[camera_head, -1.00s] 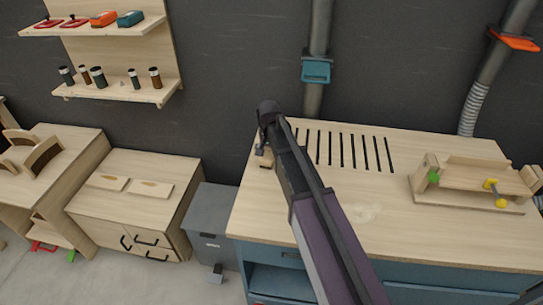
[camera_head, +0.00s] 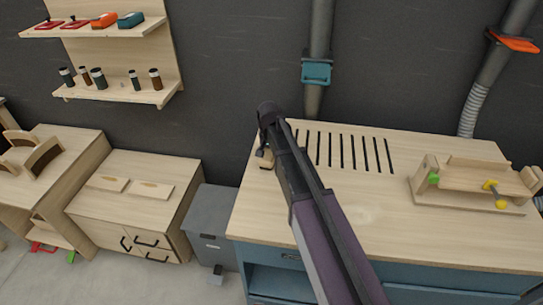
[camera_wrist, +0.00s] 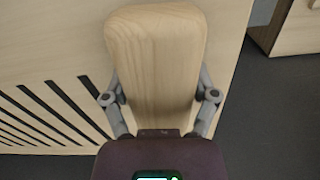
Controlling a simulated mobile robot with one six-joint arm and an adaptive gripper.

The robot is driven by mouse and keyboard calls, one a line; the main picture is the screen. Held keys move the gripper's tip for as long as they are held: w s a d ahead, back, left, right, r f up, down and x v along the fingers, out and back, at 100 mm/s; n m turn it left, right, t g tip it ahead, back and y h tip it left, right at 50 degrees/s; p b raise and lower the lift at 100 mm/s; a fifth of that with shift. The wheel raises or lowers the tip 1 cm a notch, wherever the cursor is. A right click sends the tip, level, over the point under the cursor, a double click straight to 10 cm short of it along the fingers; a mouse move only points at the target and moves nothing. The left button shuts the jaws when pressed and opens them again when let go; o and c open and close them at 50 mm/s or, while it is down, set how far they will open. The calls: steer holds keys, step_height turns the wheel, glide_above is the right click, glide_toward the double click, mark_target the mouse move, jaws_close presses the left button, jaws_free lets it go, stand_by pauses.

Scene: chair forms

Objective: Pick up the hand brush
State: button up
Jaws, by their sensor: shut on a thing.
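In the wrist view a pale wooden piece with rounded corners, which I take to be the hand brush (camera_wrist: 155,62), stands between the fingers of my gripper (camera_wrist: 160,100). The two grey fingers press on its left and right sides. Any bristles are hidden. In the head view my gripper (camera_head: 265,148) is over the left back part of the bench top, beside the slots, and a small bit of wood shows near it. My arm hides much of that spot. I cannot tell whether the brush touches the bench.
The wooden bench top (camera_head: 400,225) has several dark slots (camera_head: 345,150). A wooden fixture with green and yellow knobs (camera_head: 475,185) stands at its right. A grey bin (camera_head: 210,222) and a low wooden cabinet (camera_head: 130,205) stand left. Shelves (camera_head: 120,93) hang on the dark wall.

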mark_target(269, 151)
steer(key=shift+r, duration=0.1)
step_height(269, 151, up, 4)
steer(key=p, duration=0.4)
steer(key=s+d, duration=0.3)
steer(key=s, duration=0.1)
steer(key=s+d, duration=0.3)
steer(key=s, duration=0.1)
steer(key=s+d+p, duration=0.1)
steer(key=s+d, duration=0.2)
steer(key=s, duration=0.1)
steer(key=shift+s+d+r, duration=0.3)
steer(key=shift+d+r, duration=0.05)
steer(key=shift+d, duration=0.05)
steer(key=o, duration=0.6)
steer(key=c, duration=0.3)
steer(key=shift+c, duration=0.3)
steer(key=shift+s, duration=0.2)
